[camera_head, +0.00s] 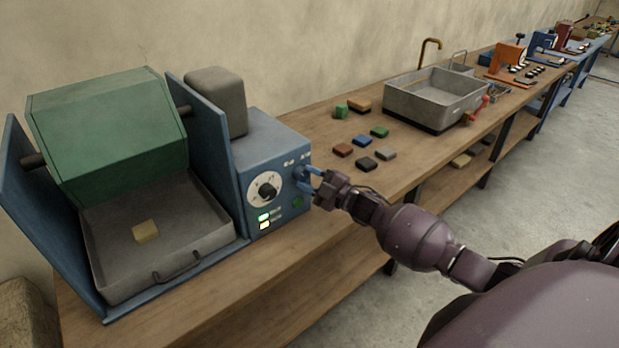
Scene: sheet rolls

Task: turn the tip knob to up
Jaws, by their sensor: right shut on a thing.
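A blue machine (274,150) with a green tilted drum box (105,130) stands on the bench at the left. Its front panel carries a round white dial with a black knob (266,191), two lit indicators and a green button (298,202). My right gripper (305,178) is at the panel's right edge, beside the dial and above the green button. It is shut on a small control there, which I take to be the tip knob; the fingers hide it, so its setting cannot be read. My left gripper is not in view.
A grey metal tray (160,245) with a yellowish block (145,232) sits under the drum box. Several coloured blocks (365,162) lie on the bench right of the machine. A grey sink basin (432,97) stands farther back. The bench's front strip is clear.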

